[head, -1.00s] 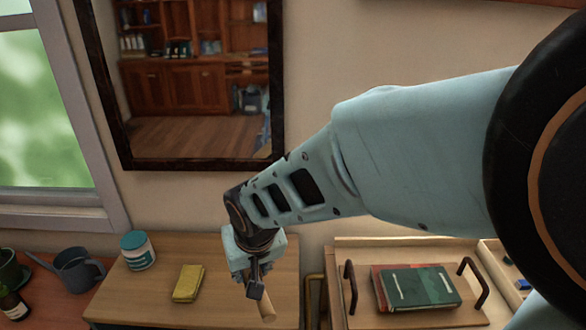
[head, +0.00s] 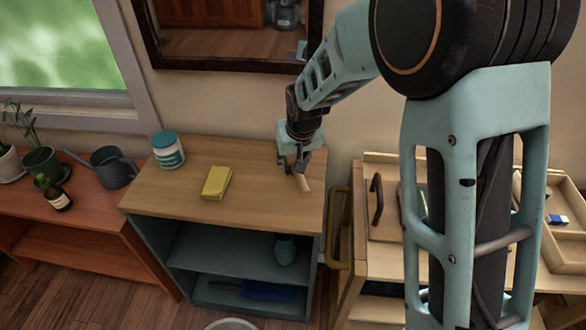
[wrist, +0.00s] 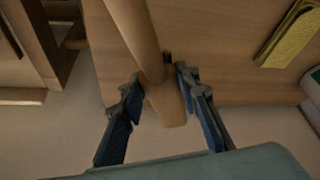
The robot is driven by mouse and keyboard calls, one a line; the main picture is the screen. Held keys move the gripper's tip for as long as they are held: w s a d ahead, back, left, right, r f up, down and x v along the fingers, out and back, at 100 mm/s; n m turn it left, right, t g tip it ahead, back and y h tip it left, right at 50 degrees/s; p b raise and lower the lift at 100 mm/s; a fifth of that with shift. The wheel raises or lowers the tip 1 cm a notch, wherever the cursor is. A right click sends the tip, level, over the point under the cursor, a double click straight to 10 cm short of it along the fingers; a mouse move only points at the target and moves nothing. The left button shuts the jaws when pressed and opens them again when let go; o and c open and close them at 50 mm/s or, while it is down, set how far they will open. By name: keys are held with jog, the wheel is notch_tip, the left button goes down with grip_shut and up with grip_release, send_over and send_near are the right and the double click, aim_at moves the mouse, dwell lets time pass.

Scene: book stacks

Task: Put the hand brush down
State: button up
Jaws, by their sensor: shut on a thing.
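The hand brush (head: 304,184) shows as a pale wooden handle below my gripper (head: 291,164), over the right part of the wooden cabinet top (head: 255,180). In the wrist view the handle (wrist: 137,35) runs from the top edge down between the two dark fingers of my gripper (wrist: 158,78), which are shut on it. Its rounded end shows past the fingers. The bristles are not visible. I cannot tell whether the brush touches the top.
A wooden cart (head: 345,285) stands close on the right. A watering can (head: 113,168) is farther left. The top's front middle is clear.

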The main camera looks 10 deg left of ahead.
jog(key=shift+f+b, duration=0.4)
jog(key=shift+f, duration=0.75)
jog(key=shift+f, duration=0.2)
jog(key=o, duration=1)
jog(key=shift+s, duration=0.1)
jog(key=shift+r, duration=0.1)
jog(key=shift+s+r, duration=0.1)
jog(key=shift+r, duration=0.45)
jog(key=p+v, duration=0.1)
jog(key=v, duration=1)
